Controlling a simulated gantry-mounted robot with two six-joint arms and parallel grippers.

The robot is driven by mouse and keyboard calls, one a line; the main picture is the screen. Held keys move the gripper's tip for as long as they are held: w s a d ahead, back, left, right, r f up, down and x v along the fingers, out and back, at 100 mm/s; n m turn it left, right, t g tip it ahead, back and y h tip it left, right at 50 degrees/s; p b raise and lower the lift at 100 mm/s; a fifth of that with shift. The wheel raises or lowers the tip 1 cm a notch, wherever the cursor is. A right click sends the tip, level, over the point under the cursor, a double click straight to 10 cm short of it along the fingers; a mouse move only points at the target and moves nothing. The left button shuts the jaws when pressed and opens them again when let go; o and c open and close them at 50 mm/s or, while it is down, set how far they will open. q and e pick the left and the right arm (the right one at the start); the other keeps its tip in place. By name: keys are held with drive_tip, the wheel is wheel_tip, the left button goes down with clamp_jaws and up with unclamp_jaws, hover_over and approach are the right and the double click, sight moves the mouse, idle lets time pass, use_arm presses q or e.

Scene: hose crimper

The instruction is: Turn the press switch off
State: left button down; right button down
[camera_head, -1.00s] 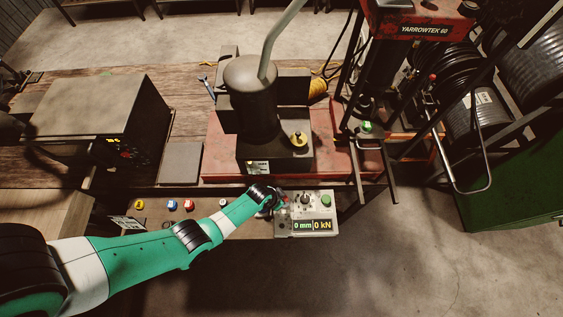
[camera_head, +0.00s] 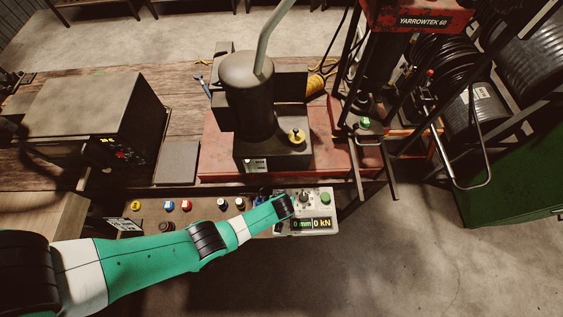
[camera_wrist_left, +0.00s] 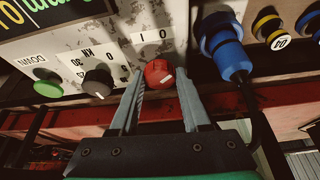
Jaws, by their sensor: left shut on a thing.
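The red press switch (camera_wrist_left: 158,75) is a round knob with a short white mark, under the printed labels "1" and "0" in the left wrist view. The white mark lies on the knob's lower right side there. My left gripper (camera_wrist_left: 159,88) has one finger on each side of the knob and is shut on it. In the head view, my left wrist covers the switch and the fingers at the left part of the white control panel (camera_head: 331,229). The panel's display (camera_head: 311,224) reads 0 mm and 0 kN. My right gripper is not in view.
A grey selector knob (camera_wrist_left: 97,80) and a green DOWN button (camera_wrist_left: 47,85) sit beside the switch. A blue plug with a cable (camera_wrist_left: 225,50) is close on its other side. The red press frame (camera_head: 415,17) stands right, and the dark crimper (camera_head: 248,90) stands behind the panel.

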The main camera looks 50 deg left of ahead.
use_arm(q)
drive_tip(key=shift+n, duration=0.5)
drive_tip(key=shift+c, duration=1.8)
unclamp_jaws()
